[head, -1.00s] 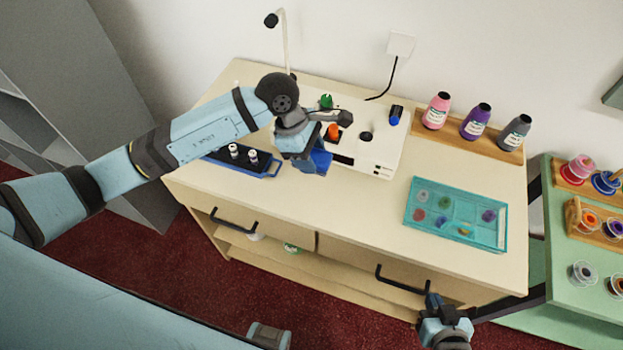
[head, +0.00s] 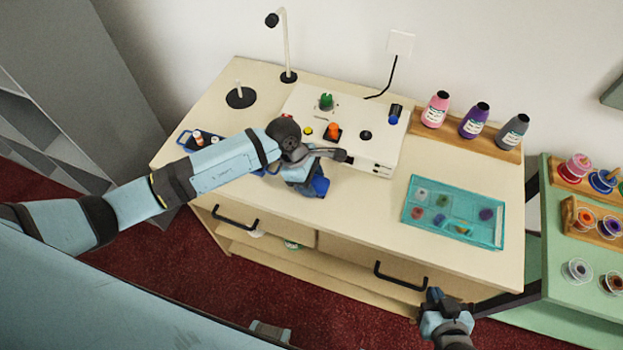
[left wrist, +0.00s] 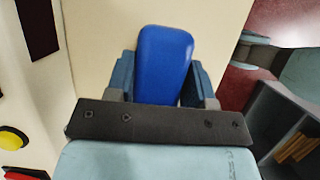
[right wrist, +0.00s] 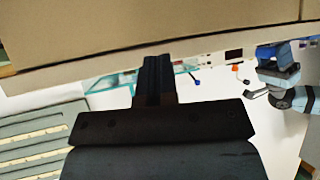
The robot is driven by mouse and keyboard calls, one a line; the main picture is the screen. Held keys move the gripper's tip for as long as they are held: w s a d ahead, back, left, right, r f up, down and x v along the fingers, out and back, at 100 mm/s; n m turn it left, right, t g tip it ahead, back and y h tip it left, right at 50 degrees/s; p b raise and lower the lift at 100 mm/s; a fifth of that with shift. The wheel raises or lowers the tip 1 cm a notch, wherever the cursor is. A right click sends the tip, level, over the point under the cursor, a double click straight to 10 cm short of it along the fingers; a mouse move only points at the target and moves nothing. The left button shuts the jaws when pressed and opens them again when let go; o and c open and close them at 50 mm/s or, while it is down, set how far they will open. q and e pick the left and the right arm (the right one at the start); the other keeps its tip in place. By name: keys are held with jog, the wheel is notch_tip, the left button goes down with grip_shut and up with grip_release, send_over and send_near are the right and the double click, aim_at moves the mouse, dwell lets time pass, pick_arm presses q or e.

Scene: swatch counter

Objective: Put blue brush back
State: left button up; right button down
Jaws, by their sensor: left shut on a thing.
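A blue, rounded block-like thing, which I take for the blue brush (left wrist: 163,60), is between the fingers of my left gripper (head: 313,186), which is shut on it. In the head view its blue end shows low at the gripper, over the bare counter in front of the white panel (head: 352,118). I cannot tell whether it touches the counter. My right gripper (head: 433,297) is at the counter's front right, below the drawer handle; its fingers look closed together with nothing between them in the right wrist view (right wrist: 158,75).
The panel bears a green piece (head: 326,101), an orange knob (head: 333,131) and a blue-and-black piece (head: 394,114). A dark blue tray (head: 185,139) lies partly behind my left arm. A teal box (head: 408,214) is right; bottles (head: 435,110) stand behind. The counter's front middle is clear.

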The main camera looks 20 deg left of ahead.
pick_arm(q)
jog(key=shift+f, duration=0.15)
jog(key=o, duration=1)
jog(key=shift+c, duration=0.2)
